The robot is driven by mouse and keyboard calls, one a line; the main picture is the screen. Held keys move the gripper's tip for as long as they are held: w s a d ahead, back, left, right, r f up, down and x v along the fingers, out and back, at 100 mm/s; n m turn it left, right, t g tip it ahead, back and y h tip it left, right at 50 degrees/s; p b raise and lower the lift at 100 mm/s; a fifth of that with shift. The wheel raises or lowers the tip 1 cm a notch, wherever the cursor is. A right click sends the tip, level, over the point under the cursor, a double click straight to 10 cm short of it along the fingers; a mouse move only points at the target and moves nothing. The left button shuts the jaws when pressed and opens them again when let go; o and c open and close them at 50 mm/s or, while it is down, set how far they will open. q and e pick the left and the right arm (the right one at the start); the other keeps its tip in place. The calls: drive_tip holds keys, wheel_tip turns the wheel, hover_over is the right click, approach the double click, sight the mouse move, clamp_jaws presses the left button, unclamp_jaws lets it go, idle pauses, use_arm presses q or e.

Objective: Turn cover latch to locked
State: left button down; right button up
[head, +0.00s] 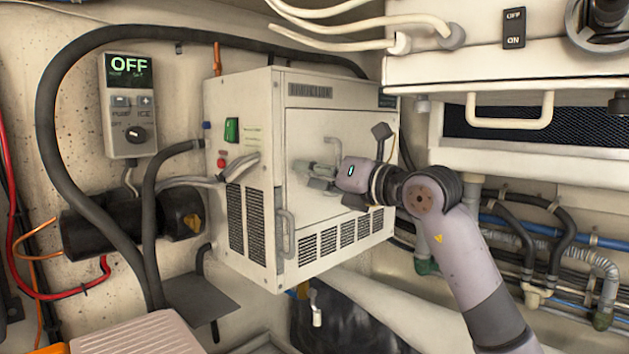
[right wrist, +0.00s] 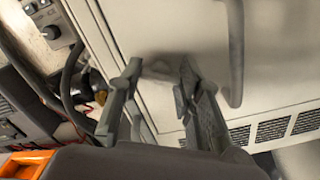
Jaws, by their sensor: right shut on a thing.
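The white box unit (head: 245,130) has a flat front cover (head: 340,125). My right gripper (head: 312,172) is at the left part of this cover. In the right wrist view its fingers (right wrist: 158,80) are closed around a small grey latch (right wrist: 158,68) on the cover. The fingers hide much of the latch, so I cannot tell its exact angle or whether it is locked. My left gripper is not in view.
A curved grab handle (head: 285,235) stands out at the box's lower left corner. Black hoses and a control panel reading OFF (head: 128,80) are to the left. A cabinet with a handle (head: 510,110) and pipes are close on the right.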

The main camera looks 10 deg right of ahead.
drive_tip(key=m+b, duration=0.1)
drive_tip(key=m, duration=1.1)
drive_tip(key=shift+b, duration=0.4)
drive_tip(key=o, duration=1.2)
drive_tip(key=shift+c, duration=0.2)
